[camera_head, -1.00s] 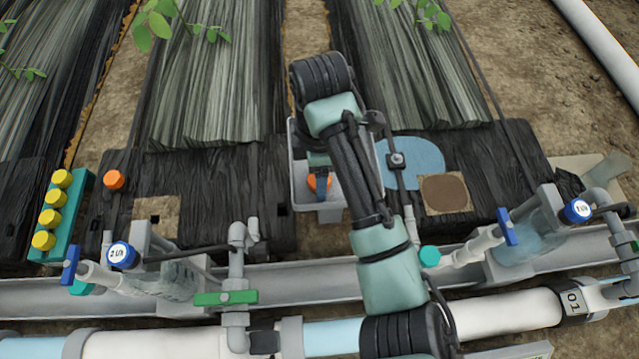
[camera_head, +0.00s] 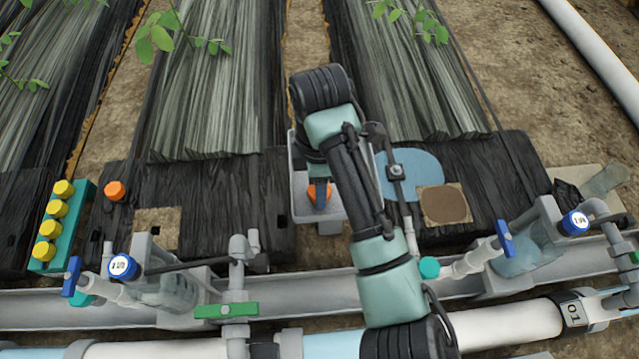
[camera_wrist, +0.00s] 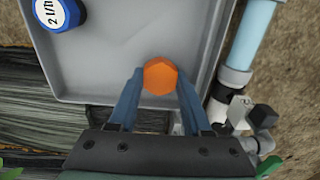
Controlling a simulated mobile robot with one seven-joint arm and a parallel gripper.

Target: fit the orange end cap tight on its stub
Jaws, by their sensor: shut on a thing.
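An orange end cap (camera_wrist: 160,77) with a hexagonal outline sits between the two blue fingers of my gripper (camera_wrist: 160,84) in the wrist view. The fingers are shut on its sides, over the grey tray (camera_wrist: 95,78). In the head view the held cap (camera_head: 314,193) shows partly behind a blue finger (camera_head: 321,192), within the outline of the tray (camera_head: 301,205). I cannot tell whether the cap touches the tray floor. A second orange cap (camera_head: 115,190) lies on the dark board at left. I cannot make out which pipe end is the cap's stub.
A blue labelled cap (camera_wrist: 58,12) is in the tray's corner. A teal rack (camera_head: 82,220) of yellow caps stands at left. Grey pipework with a green-handled valve (camera_head: 226,310) and blue-handled valves (camera_head: 505,238) runs across the front. Plant leaves (camera_head: 160,38) hang at the back.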

